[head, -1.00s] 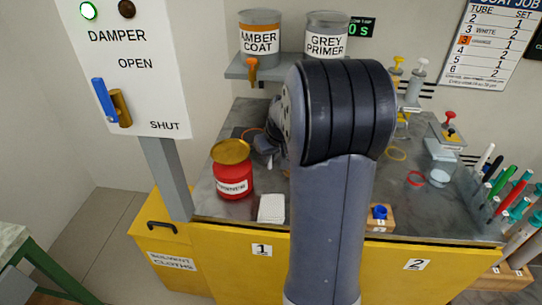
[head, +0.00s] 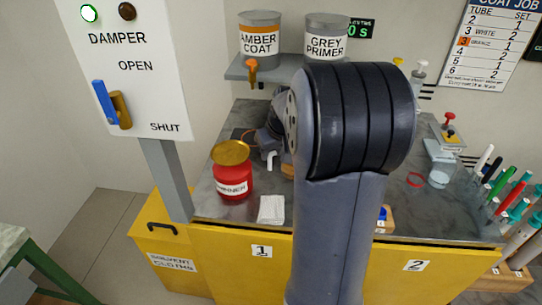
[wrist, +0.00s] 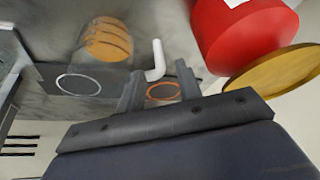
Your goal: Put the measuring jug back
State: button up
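The measuring jug looks like a blurred clear body with an amber, ribbed lower part (wrist: 107,40) and a white bent handle (wrist: 157,60). In the head view its handle (head: 271,160) shows just below my gripper (head: 266,146), and my arm hides most of the body. In the wrist view my gripper (wrist: 160,72) has its two fingers apart, one to each side of the handle's end, with gaps between. A dark mat (wrist: 115,92) with a white ring outline and an orange ring outline lies beyond the fingers.
A red thinner tin (head: 232,180) with a gold lid stands close by the gripper; it also shows in the wrist view (wrist: 235,35). A white cloth (head: 271,209) lies in front. Paint pots (head: 260,35) stand on a shelf above.

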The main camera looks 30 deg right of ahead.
jog(key=v, duration=0.8)
jog(key=shift+r+p, duration=0.25)
jog(key=shift+p, duration=0.05)
jog(key=shift+s, duration=0.1)
